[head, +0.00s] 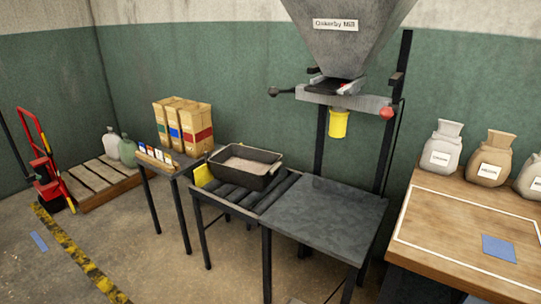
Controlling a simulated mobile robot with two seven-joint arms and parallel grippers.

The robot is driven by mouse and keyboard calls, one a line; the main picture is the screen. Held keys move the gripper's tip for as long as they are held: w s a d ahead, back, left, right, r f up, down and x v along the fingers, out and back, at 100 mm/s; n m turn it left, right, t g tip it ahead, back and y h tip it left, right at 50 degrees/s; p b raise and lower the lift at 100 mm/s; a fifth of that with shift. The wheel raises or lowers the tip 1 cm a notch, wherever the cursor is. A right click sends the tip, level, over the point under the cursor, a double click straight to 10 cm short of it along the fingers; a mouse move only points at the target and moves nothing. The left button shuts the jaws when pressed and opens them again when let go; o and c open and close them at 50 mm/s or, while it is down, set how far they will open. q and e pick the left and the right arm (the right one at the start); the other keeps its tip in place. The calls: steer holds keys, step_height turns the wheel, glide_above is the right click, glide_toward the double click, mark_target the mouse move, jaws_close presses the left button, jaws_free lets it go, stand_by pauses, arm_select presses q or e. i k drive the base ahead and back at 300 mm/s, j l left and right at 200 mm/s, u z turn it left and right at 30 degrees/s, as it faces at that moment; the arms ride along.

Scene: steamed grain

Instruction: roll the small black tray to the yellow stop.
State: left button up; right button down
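The small black tray (262,182) sits upright on the roller track (283,190), at its left part. A pale, grain-like fill (245,165) lies inside the tray. The yellow stop (203,175) stands at the left end of the rollers, close to the tray's left wall. I cannot tell whether the tray touches it. Neither of my grippers is in view.
A bare dark table (325,208) adjoins the rollers on the right. A mill hopper (345,40) with a yellow spout (338,124) hangs above. A side table with boxes (183,122) is at left; a wooden bench (450,215) with sacks is at right.

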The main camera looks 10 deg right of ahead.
mark_target(252, 169)
steer(key=i+j+z, duration=0.25)
steer(key=i+j, duration=0.75)
steer(key=i, duration=0.35)
steer(key=i+j+z, duration=0.3)
steer(key=i+j, duration=0.9)
